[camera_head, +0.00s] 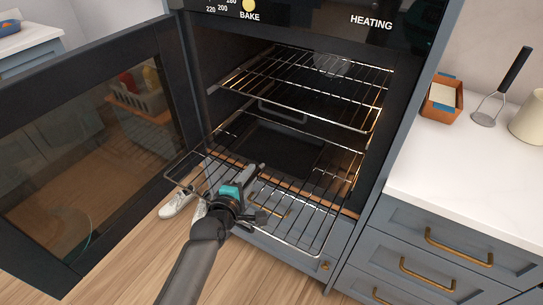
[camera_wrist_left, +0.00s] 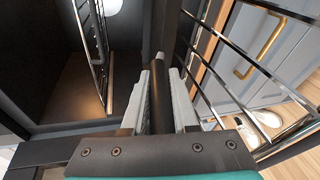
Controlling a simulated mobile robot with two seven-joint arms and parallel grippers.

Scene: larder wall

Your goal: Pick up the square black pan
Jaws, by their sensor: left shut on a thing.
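The square black pan (camera_head: 278,150) sits inside the open oven, dark against the dark interior, and its edges are hard to make out. My left gripper (camera_head: 252,173) is at the oven's mouth, over the pulled-out lower rack (camera_head: 300,215) and in front of the pan. In the left wrist view the gripper (camera_wrist_left: 160,100) is shut on a black round bar (camera_wrist_left: 161,90), which looks like the pan's handle. Where the bar joins the pan is hard to see. My right gripper is in neither view.
The oven door (camera_head: 95,150) stands open on the left. An upper wire rack (camera_head: 310,85) lies above the pan. White shoes (camera_head: 174,204) are on the floor below. On the right, a white counter (camera_head: 470,165) carries an orange box (camera_head: 441,103) and a masher (camera_head: 486,117).

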